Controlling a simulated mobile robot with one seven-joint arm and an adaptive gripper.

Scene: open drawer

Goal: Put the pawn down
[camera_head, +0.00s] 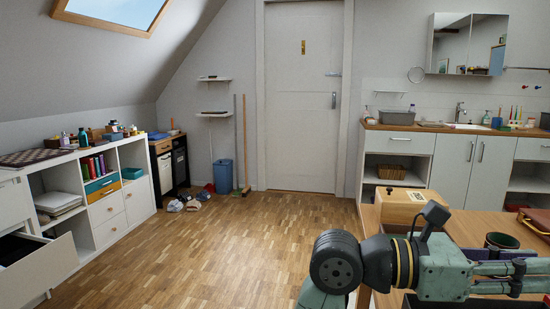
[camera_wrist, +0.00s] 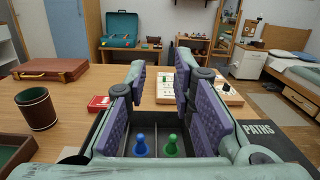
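A blue pawn (camera_wrist: 141,146) and a green pawn (camera_wrist: 171,146) stand upright side by side in a dark compartmented tray (camera_wrist: 154,136), low in the wrist view. They show between the two purple-padded fingers of my gripper (camera_wrist: 161,82). The pads are spread well apart, and I see no pawn pinched between them. In the head view my arm lies over the table at the lower right; its fingers run toward the right edge, and the pawns cannot be made out there.
A dark cup (camera_wrist: 35,108), a red box (camera_wrist: 98,103), a brown case (camera_wrist: 50,69) and a pale board with small pieces (camera_wrist: 170,86) stand on the wooden table. A black "PATHS" box (camera_wrist: 270,140) is at right. A white cabinet's drawer (camera_head: 38,262) is open at far left.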

